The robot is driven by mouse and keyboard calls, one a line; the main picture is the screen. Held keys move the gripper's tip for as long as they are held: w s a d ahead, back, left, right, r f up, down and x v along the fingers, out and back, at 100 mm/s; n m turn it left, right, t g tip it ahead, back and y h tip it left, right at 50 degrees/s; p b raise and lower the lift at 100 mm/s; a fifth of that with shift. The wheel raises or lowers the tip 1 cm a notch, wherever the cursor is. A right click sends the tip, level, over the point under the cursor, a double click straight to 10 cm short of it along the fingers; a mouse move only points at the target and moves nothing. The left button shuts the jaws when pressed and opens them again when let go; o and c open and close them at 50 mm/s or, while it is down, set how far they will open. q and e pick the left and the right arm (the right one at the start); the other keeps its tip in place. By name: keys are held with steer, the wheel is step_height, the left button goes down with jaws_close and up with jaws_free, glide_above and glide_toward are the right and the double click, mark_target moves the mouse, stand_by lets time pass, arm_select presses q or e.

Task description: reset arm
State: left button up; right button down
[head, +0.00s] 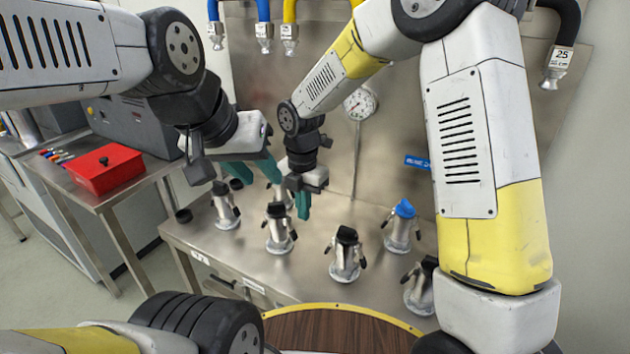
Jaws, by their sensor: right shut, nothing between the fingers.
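My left gripper (252,173) comes in from the left on a white and black arm. Its two teal fingers are apart, with nothing seen between them. It hangs above the left part of the steel bench. My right gripper (303,206) is just to its right, at the end of the white and yellow arm that crosses from the upper right. Its teal fingers are shut and empty, pointing down above the bench. Neither gripper appears to touch any of the fittings below.
Several metal fittings with black caps (346,252) and one with a blue cap (403,222) stand on the steel bench (310,278). Coloured hoses (264,20) hang above, by a round gauge (360,103). A red box (104,168) sits on a left side table. A round brown top (340,330) is in front.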

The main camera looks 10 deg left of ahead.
steer(key=s+d+r+m+t+y, duration=0.1)
steer(key=s+d+r+m+t, duration=0.3)
steer(key=d+r+m, duration=1.1)
steer(key=s+d+r+m+t+y, duration=0.1)
steer(key=s+d+r+m+t, duration=0.1)
steer(key=s+d+r+m, duration=0.3)
steer(key=s+d+m, duration=0.3)
steer(key=s+m, duration=0.3)
steer(key=m, duration=0.3)
steer(key=shift+s+d+r+m, duration=0.2)
steer(key=shift+s+d+m, duration=0.05)
steer(key=shift+m, duration=0.15)
